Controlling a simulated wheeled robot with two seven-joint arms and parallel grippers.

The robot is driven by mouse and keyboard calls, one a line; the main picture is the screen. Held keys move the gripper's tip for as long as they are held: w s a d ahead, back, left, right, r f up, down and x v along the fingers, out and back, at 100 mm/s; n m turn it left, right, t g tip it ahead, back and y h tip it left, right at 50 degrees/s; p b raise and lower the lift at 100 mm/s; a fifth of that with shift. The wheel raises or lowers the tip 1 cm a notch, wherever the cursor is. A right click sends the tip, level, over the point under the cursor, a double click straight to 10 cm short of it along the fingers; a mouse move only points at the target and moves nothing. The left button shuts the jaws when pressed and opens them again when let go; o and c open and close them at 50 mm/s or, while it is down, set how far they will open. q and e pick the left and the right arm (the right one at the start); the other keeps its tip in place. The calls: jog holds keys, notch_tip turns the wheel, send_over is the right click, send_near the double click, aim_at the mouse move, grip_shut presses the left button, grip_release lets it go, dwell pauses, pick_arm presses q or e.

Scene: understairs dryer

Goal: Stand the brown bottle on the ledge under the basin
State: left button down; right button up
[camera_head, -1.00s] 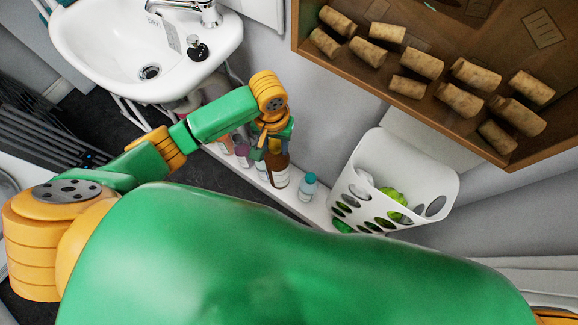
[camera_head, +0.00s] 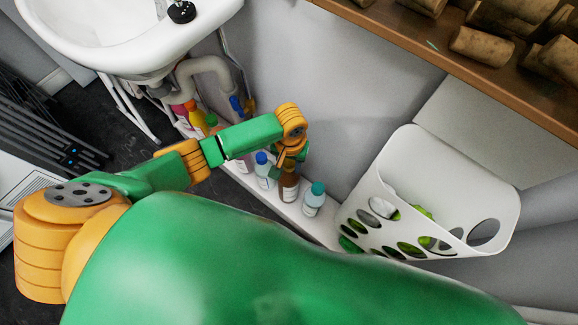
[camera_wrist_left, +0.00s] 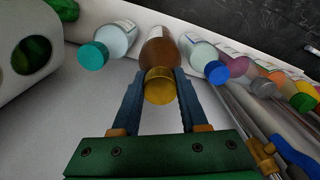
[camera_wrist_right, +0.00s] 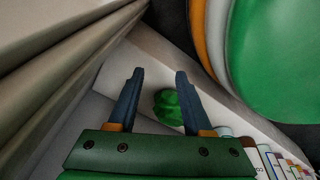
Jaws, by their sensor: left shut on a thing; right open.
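The brown bottle (camera_head: 289,186) is upright at the white ledge (camera_head: 320,228) under the basin (camera_head: 130,40), between a teal-capped bottle (camera_head: 313,199) and a blue-capped bottle (camera_head: 264,170). My left gripper (camera_head: 290,156) is shut on its top. In the left wrist view, the brown bottle (camera_wrist_left: 158,50) has a gold cap between the two fingers (camera_wrist_left: 159,92). I cannot tell for sure whether its base touches the ledge. My right gripper (camera_wrist_right: 154,78) shows only in the right wrist view, open and empty above a green object (camera_wrist_right: 168,106).
A white perforated basket (camera_head: 370,195) with green items stands right of the bottles. More bottles (camera_head: 195,118) line the ledge to the left, near the basin's pipe (camera_head: 205,65). A wooden shelf with corks (camera_head: 480,45) hangs above right.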

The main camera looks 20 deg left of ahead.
pick_arm(q)
jog(key=shift+s+f, duration=0.1)
jog(key=shift+c, duration=1.8)
grip_release()
jog(key=shift+f, duration=0.1)
pick_arm(e)
jog(key=shift+a, duration=0.15)
pick_arm(q)
notch_tip(320, 180, up, 4)
jog(key=p, duration=0.3)
jog(key=shift+r, duration=0.25)
notch_tip(320, 180, up, 8)
jog(key=p, duration=0.3)
jog(key=shift+f, duration=0.15)
pick_arm(e)
jog(key=shift+g, duration=0.4)
jog(key=s+r, duration=0.2)
jog(key=s+a+r, duration=0.1)
jog(key=r, duration=0.1)
jog(key=shift+s+r, duration=0.25)
jog(key=shift+s, duration=0.15)
pick_arm(q)
jog(key=shift+d, duration=0.1)
